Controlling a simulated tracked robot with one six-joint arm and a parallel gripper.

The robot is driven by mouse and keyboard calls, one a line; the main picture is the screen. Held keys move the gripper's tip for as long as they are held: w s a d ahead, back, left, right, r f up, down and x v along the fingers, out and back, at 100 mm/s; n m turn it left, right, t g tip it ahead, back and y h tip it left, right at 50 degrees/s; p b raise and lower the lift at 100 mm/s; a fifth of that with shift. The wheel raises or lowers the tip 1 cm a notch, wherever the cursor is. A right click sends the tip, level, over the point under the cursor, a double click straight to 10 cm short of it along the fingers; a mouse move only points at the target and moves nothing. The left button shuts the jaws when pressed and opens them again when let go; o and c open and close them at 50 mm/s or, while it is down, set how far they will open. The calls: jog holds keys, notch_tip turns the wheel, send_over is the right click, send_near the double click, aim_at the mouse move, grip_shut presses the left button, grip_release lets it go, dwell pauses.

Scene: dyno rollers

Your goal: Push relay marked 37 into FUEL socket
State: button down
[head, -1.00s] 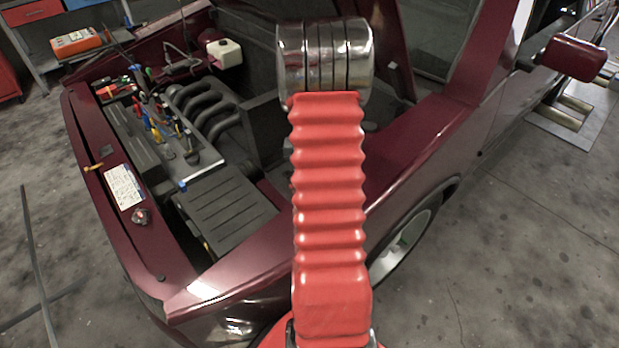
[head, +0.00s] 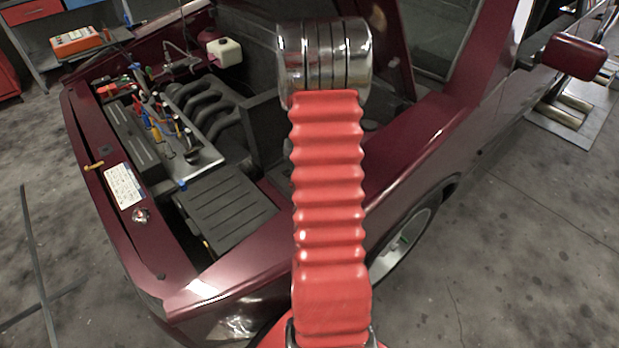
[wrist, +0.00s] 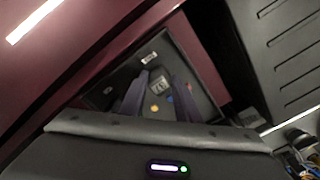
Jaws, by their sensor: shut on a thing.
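In the wrist view my gripper (wrist: 160,86) reaches into a dark open box (wrist: 108,92) with its two dark purple-grey fingers. The fingers are shut on a small grey relay (wrist: 160,84) between their tips. A dark mark shows on its face, but it is too small to read for sure. Small orange, blue and red spots show on the box floor around the fingers. I cannot tell which socket is FUEL or whether the relay touches one. In the head view my arm hides the gripper and the relay.
The maroon car's engine bay is open, with a black battery-like box (head: 225,208) and several coloured-handled tools on the engine. The maroon fender (wrist: 100,50) edge lies close beside the box in the wrist view. A white label (head: 124,185) is on the front panel.

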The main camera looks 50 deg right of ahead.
jog(key=shift+f, duration=0.2)
jog(key=c, duration=1.3)
grip_release()
jog(key=shift+o, duration=0.2)
jog(key=shift+r, duration=0.15)
notch_tip(320, 180, up, 14)
jog(key=shift+f, duration=0.25)
